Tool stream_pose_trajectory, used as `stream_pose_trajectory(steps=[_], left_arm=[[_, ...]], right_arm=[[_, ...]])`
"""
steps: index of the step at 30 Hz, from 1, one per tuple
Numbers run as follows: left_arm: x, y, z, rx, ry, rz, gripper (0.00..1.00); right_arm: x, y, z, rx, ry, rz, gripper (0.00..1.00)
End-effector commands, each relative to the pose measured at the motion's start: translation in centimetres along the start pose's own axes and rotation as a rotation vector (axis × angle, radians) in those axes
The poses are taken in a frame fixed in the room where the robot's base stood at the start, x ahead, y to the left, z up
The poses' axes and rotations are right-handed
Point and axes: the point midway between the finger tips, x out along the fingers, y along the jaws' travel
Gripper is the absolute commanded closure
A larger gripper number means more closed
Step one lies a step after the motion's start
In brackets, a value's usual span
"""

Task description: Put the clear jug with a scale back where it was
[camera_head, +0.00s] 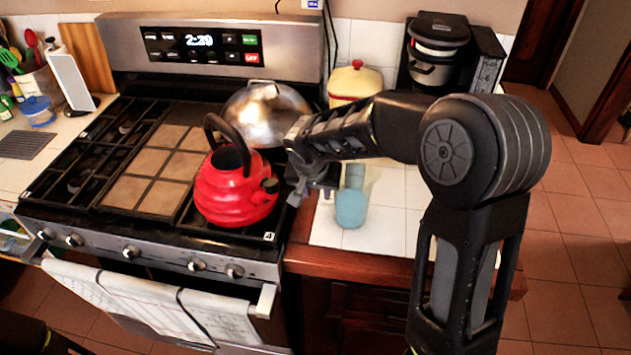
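A pale blue, see-through-looking vessel (351,207) stands on the white-tiled counter just right of the stove. It may be the clear jug, but I cannot make out a scale on it. My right gripper (314,192) points down beside its left side, between it and the red kettle. My forearm covers the space above the vessel. The fingertips are small and dark, and I cannot tell whether they are apart or touch anything. My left gripper is not in view.
A red kettle (236,188) stands on the stove's front right, close to my gripper. A shiny metal pot (262,112) is behind it. Counter right of the vessel looks clear.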

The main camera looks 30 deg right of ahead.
Motion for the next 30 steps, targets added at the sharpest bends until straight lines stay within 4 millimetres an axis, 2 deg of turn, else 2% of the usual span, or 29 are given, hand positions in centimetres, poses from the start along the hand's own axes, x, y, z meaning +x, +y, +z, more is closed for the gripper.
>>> stream_pose_trajectory(steps=[5,15,18,23,30], left_arm=[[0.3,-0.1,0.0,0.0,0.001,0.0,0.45],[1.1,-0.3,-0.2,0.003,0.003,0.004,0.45],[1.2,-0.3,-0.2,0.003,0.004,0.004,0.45],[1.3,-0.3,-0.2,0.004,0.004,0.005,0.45],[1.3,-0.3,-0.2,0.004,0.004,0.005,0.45]], right_arm=[[-2.1,-0.1,-0.1,0.001,0.003,-0.004,0.67],[-9.0,-0.1,-0.1,0.001,0.003,-0.005,0.67],[-10.6,-0.1,-0.1,0.0,0.002,-0.003,0.67],[-11.9,0.0,0.0,0.0,0.0,0.0,0.67],[-12.1,0.0,0.0,0.0,0.0,0.001,0.67]])
